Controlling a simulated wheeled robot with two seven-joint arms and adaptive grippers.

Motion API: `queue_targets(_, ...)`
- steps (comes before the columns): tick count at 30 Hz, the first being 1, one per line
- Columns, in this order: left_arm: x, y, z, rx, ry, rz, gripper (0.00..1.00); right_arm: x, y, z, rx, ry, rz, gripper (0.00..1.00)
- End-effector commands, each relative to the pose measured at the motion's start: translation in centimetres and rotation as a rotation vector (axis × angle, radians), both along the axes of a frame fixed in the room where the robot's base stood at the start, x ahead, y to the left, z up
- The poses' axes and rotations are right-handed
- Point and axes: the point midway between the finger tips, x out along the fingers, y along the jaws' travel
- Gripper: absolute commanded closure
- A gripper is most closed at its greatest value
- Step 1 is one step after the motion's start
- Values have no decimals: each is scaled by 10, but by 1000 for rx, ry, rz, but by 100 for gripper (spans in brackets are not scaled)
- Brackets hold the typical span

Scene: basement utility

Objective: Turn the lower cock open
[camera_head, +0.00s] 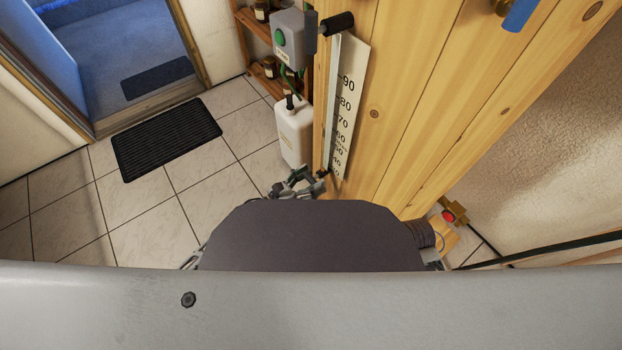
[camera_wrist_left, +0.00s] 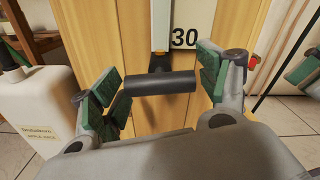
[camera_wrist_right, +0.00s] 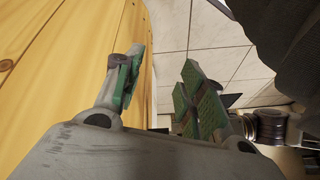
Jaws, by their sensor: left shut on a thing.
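The lower cock's black cylindrical handle (camera_wrist_left: 160,82) lies crosswise between the finger pads of my left gripper (camera_wrist_left: 160,86), below the sight tube (camera_wrist_left: 161,25) and the "30" mark. My left gripper is shut on the handle's two ends. In the head view my left gripper (camera_head: 300,183) is at the foot of the scale board (camera_head: 348,95), and the lower cock is mostly hidden there. The upper cock's black handle (camera_head: 337,23) sticks out at the top of the tube. My right gripper (camera_wrist_right: 160,88) is open and empty beside a wooden surface.
A white canister (camera_head: 294,135) stands left of the wooden panel (camera_head: 425,90), under a grey box with a green button (camera_head: 288,38). A brass valve with a red centre (camera_head: 450,214) is at the right. A black mat (camera_head: 167,137) lies on open tiled floor.

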Motion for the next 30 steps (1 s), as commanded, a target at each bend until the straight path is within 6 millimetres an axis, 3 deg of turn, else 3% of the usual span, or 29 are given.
queue_targets(24,2,1,2,-380,520,2,49,-8,-18,65,-91,77,11,60)
queue_targets(30,3,1,3,-471,646,4,49,-8,-20,55,-100,98,9,60)
